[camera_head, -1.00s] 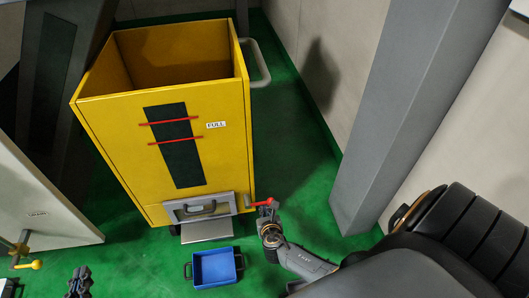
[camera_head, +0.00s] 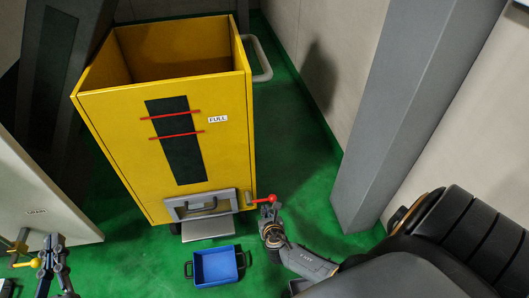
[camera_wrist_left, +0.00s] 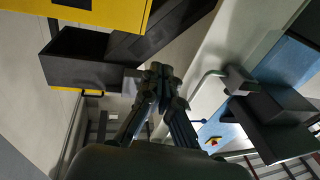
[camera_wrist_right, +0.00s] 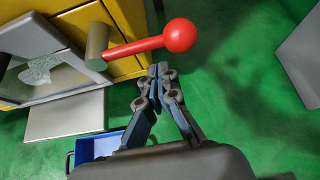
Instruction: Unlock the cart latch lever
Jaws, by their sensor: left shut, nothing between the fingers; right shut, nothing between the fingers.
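The yellow cart (camera_head: 222,150) stands upright on the green floor. Its red latch lever (camera_head: 263,199) sticks out to the right from the lower right of its front. In the right wrist view the lever's red ball (camera_wrist_right: 179,35) ends a red rod on a grey-green pivot. My right gripper (camera_head: 268,210) is at the lever. In the right wrist view my right gripper (camera_wrist_right: 159,70) is shut and empty, just below the rod near the ball; I cannot tell whether it touches. My left gripper (camera_head: 53,242) is at the lower left, shut and empty, away from the cart.
A blue bin (camera_head: 216,267) lies on the floor before the cart, below a grey chute (camera_head: 207,229). A grey pillar (camera_head: 385,110) stands to the right. A pale panel (camera_head: 40,200) with a yellow-knobbed handle (camera_head: 26,264) is at the left. Green floor is clear between cart and pillar.

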